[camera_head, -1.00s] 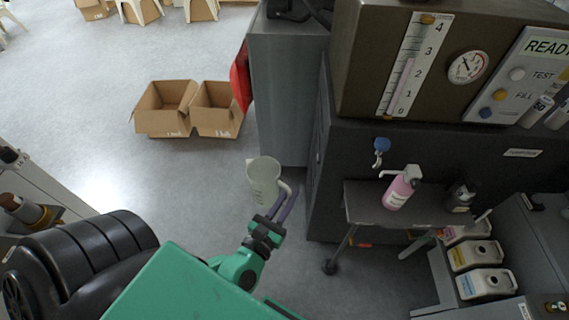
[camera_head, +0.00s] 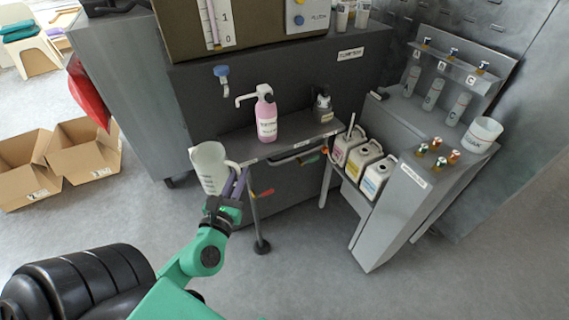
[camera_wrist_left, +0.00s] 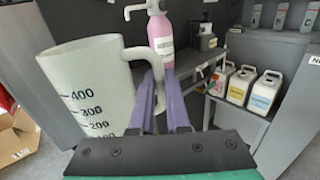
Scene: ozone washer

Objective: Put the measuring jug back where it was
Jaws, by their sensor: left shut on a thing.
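The measuring jug (camera_head: 209,169) is a translucent white jug with a handle. It is held upright in the air, in front of the left end of the small grey shelf. My left gripper (camera_head: 236,184) is shut on the jug's handle. In the left wrist view the jug (camera_wrist_left: 95,85) fills the left side, with its scale marks facing the camera, and the purple fingers of my gripper (camera_wrist_left: 160,98) are at the handle. The jug looks empty in the head view, though its bottom is hard to see. My right gripper is not in view.
The small shelf (camera_head: 222,150) carries a pink pump bottle (camera_head: 266,115) and a small dark bottle (camera_head: 323,108). A blue tap (camera_head: 222,72) is above. Several white canisters (camera_head: 362,162) stand to the right. A grey stand (camera_head: 395,215) holds a white tub (camera_head: 483,134). Open cartons (camera_head: 88,146) lie left.

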